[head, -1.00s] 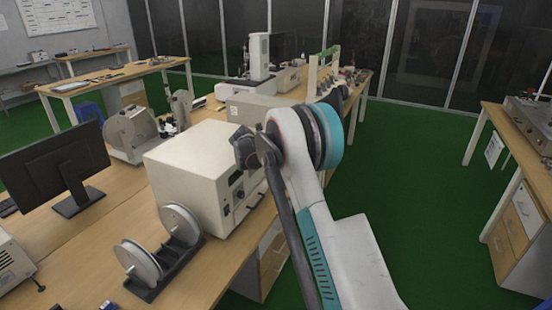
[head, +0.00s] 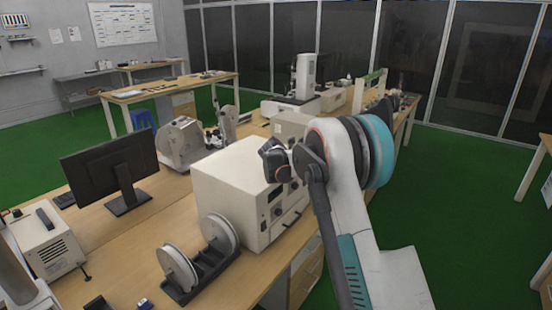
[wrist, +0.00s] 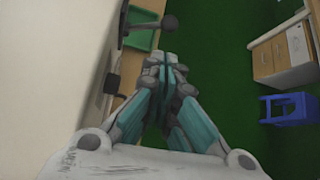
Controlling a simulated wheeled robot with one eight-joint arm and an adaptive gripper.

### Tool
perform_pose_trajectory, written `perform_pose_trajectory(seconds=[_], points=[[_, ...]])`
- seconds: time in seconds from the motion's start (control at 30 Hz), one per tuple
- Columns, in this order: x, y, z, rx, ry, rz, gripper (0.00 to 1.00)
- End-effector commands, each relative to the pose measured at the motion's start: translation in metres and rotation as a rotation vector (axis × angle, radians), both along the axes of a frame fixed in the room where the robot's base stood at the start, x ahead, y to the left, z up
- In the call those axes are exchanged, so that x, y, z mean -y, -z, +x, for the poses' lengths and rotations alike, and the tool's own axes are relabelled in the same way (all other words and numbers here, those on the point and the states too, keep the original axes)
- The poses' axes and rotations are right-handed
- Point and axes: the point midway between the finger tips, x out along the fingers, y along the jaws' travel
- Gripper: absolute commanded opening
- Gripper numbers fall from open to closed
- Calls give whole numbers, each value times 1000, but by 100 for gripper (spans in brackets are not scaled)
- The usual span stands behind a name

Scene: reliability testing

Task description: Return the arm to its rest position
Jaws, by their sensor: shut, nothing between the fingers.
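My gripper (wrist: 165,65) shows in the wrist view with its teal and grey fingers together and empty. It points down past the pale side wall of a box-shaped instrument at the left, with green floor below. In the head view my white arm (head: 345,190) is raised and bent at the right of the middle, in front of the workbench (head: 130,235). The gripper fingers cannot be made out in that view.
A cream box instrument (head: 235,205) stands on the bench close beside my arm. A spool holder (head: 205,275) and a black monitor (head: 115,175) stand left of it. The wrist view shows a blue stool (wrist: 284,107) and a drawer cabinet (wrist: 283,55). Green floor (head: 450,230) is open at the right.

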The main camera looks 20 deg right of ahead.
Motion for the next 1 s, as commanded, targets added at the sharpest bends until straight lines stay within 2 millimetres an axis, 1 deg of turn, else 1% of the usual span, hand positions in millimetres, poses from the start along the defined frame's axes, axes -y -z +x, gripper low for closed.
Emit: perform_pose_trajectory(seconds=[0.07,0.17,0.27,0.37,0.5,0.57,0.7,0.87,1.0], points=[[0,-1,0,2,1,1,0],[-2,-7,-5,19,15,20,0],[-9,-23,-17,69,55,72,0],[-18,-46,-38,144,122,158,0],[-34,-78,-73,260,236,297,0],[-41,-90,-90,308,287,356,0],[-58,-114,-131,411,411,496,0],[-76,-135,-182,518,561,654,0],[-92,-146,-229,603,703,792,0]])
